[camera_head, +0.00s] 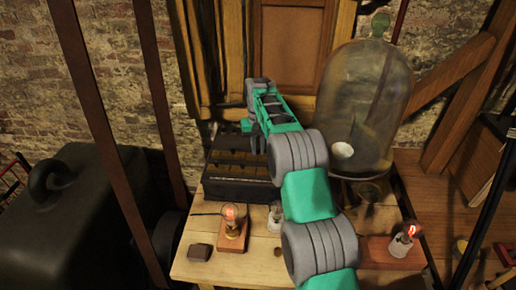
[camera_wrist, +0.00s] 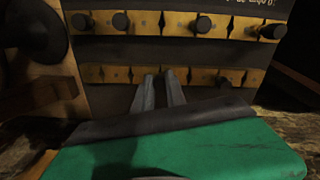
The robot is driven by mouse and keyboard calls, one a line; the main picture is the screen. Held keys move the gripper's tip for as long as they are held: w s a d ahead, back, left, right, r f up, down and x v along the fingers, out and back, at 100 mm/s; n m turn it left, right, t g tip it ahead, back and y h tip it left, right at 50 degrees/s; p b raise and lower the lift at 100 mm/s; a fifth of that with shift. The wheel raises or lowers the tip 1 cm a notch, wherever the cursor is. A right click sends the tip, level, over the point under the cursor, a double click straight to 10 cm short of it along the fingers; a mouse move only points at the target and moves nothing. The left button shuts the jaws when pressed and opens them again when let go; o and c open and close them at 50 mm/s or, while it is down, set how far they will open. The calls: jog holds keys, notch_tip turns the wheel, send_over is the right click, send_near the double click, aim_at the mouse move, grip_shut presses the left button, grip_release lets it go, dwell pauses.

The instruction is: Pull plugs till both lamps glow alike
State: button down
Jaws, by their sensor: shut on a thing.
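A dark resistance box (camera_head: 240,185) with rows of brass strips stands at the back of the bench. In the wrist view, its upper brass row (camera_wrist: 180,24) holds several black plugs (camera_wrist: 121,21). The lower brass row (camera_wrist: 110,74) shows holes, with at least one dark plug (camera_wrist: 225,80) right of my fingers. My gripper (camera_wrist: 160,76) is at this lower row, its fingers close together on a plug that they mostly hide. In the head view my gripper (camera_head: 254,138) is over the box. The left lamp (camera_head: 231,216) glows orange on a wooden base; the right lamp (camera_head: 404,238) glows reddish.
A large glass bell jar (camera_head: 366,110) stands behind and right of my arm. A small glass item (camera_head: 274,214) is partly hidden by my arm. A small dark block (camera_head: 199,252) lies at the front left. Dark upright straps (camera_head: 95,130) stand left of the bench.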

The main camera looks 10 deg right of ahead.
jog(key=shift+f, duration=0.25)
dwell(0.3)
jog(key=c, duration=1.3)
grip_release()
notch_tip(320, 180, up, 8)
jog(key=shift+f+b, duration=0.2)
jog(key=shift+b, duration=0.15)
jog(key=shift+s+r, duration=0.1)
jog(key=shift+r, duration=0.35)
jog(key=s+a+r+t, duration=0.1)
jog(key=s+r, duration=0.4)
jog(key=s, duration=0.3)
jog(key=s+a+r+t, duration=0.1)
jog(key=s+r, duration=0.4)
jog(key=s, duration=0.4)
jog(key=s+f, duration=0.2)
jog(key=s, duration=0.4)
jog(key=s+f+t, duration=0.1)
jog(key=s+f, duration=0.2)
jog(key=s, duration=0.3)
jog(key=s+f+t, duration=0.1)
jog(key=s+f, duration=0.1)
jog(key=s, duration=0.4)
jog(key=shift+s+a+f+n, duration=0.15)
jog(key=shift+a+f+n, duration=0.1)
jog(key=shift+n, duration=0.15)
